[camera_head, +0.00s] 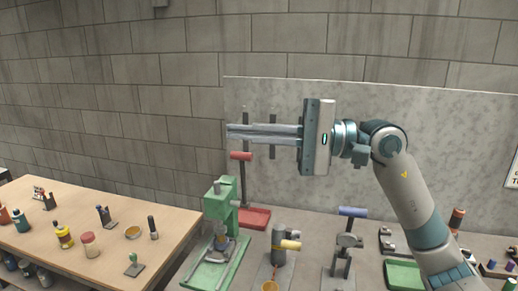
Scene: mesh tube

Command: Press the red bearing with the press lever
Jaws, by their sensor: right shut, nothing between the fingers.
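My right gripper (230,132) reaches in from the right, its long grey fingers pointing left and closed together with nothing between them. It is raised in front of the wall, and in the picture it lies above a red handle (241,156) on an upright dark bar. A green press-like stand (222,205) stands just below on the bench, with a small metal piece in its lower part. I cannot tell whether the red handle is joined to the green stand or to the red base (255,218) behind it. I cannot make out the red bearing. My left gripper is not in view.
A tool with a yellow handle (290,245) and one with a blue handle (352,212) stand right of the green stand. A green tray (402,275) is at the lower right. A wooden table (180,225) with bottles and small items is at the left.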

